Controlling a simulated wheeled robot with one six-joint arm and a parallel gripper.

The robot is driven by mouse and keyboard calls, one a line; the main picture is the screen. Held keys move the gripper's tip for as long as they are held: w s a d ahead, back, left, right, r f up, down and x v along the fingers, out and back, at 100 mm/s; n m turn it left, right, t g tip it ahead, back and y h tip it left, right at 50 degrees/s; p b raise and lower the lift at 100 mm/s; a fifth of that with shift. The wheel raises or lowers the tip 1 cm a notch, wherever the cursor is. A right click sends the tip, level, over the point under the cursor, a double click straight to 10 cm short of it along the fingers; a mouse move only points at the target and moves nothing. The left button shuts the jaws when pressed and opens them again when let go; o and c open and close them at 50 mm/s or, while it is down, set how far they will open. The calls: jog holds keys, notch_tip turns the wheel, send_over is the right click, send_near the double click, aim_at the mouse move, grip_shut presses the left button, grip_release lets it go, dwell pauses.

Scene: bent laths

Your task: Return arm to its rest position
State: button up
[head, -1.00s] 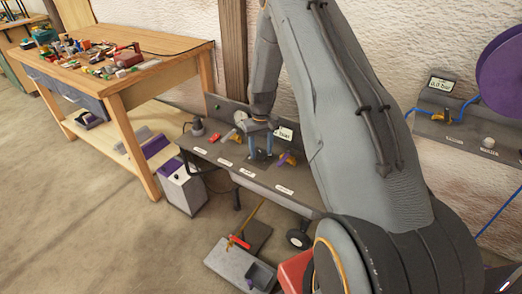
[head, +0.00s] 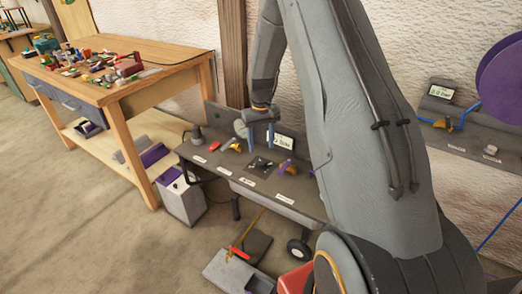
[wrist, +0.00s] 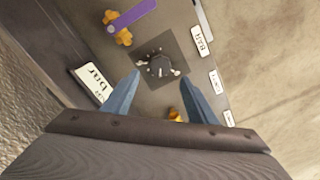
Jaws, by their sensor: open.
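My gripper (head: 260,148) is open and empty, pointing down above the dark bench panel (head: 222,170). In the wrist view its two blue fingers (wrist: 159,73) are spread, with a black knob (wrist: 160,66) on a dark square plate seen beyond the gap. The plate with the knob (head: 261,165) lies below the fingers in the head view, apart from them. My arm reaches over the panel from the right and hides part of the panel's right end.
A purple-handled brass valve (head: 287,167) stands right of the knob, a brass fitting (head: 232,147) and red-handled part (head: 214,146) left. A display reading "bar" (head: 280,142) stands behind.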

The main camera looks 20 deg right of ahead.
jog(key=shift+r, duration=0.1)
dwell(0.4)
jog(key=s+a+r, duration=0.8)
jog(key=s+r, duration=0.2)
jog(key=s, duration=0.2)
jog(key=s+a+r, duration=0.2)
jog(key=s+a, duration=0.1)
jog(key=s, duration=0.6)
jog(key=s+a+r, duration=0.1)
jog(key=s+a, duration=0.2)
jog(key=s, duration=0.6)
jog(key=shift+r+n, duration=0.4)
